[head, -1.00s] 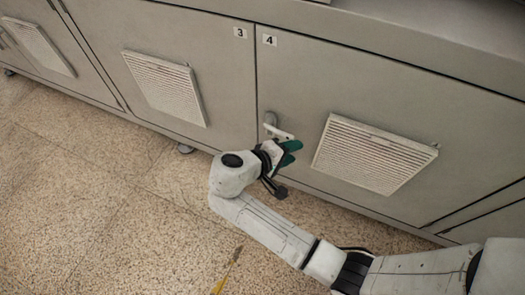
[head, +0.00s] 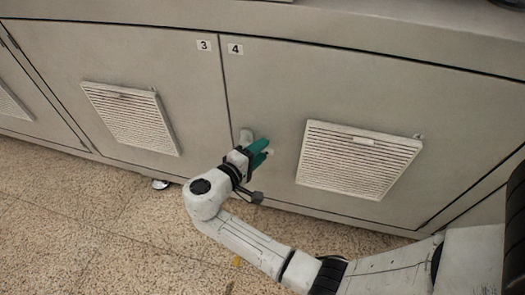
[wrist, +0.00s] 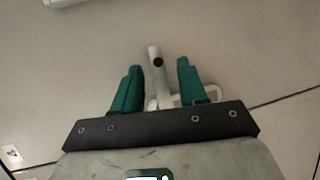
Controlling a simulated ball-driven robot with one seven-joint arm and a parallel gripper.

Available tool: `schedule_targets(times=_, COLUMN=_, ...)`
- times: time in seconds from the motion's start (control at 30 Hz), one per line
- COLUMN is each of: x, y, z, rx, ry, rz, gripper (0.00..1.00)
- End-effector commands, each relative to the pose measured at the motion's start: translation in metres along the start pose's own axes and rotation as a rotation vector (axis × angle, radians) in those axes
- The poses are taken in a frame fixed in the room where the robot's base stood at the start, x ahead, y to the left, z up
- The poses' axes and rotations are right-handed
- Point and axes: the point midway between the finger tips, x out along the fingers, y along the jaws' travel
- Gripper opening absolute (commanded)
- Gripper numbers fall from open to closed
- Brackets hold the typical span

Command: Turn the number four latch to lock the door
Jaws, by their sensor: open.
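The number four latch (head: 246,136) is a pale handle on the grey cabinet door marked 4 (head: 235,49), beside the seam with door 3. In the head view my gripper covers much of its lever. The latch's base is partly hidden behind the fingers and gripper bar.
A slatted vent (head: 358,160) sits on door 4, right of my gripper. Another vent (head: 131,118) is on door 3 (head: 204,45). The speckled floor (head: 90,215) in front of the cabinets is clear at the left. The cabinet top overhangs the doors.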

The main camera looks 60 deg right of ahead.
Motion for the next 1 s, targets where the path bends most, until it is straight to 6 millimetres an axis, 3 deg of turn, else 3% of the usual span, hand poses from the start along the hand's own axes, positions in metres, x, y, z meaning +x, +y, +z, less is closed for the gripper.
schedule_targets(times=0.2, x=0.016, y=0.0, z=0.0, rx=0.001, ry=0.0, rz=0.0, gripper=0.42)
schedule_targets(times=0.5, x=0.017, y=0.0, z=0.0, rx=0.001, ry=0.0, rz=-0.001, gripper=0.41)
schedule_targets(times=0.93, x=0.017, y=0.0, z=0.0, rx=0.0, ry=0.0, rz=-0.001, gripper=0.0)
schedule_targets(times=1.0, x=0.017, y=0.0, z=0.0, rx=0.0, ry=0.0, rz=-0.001, gripper=0.0)
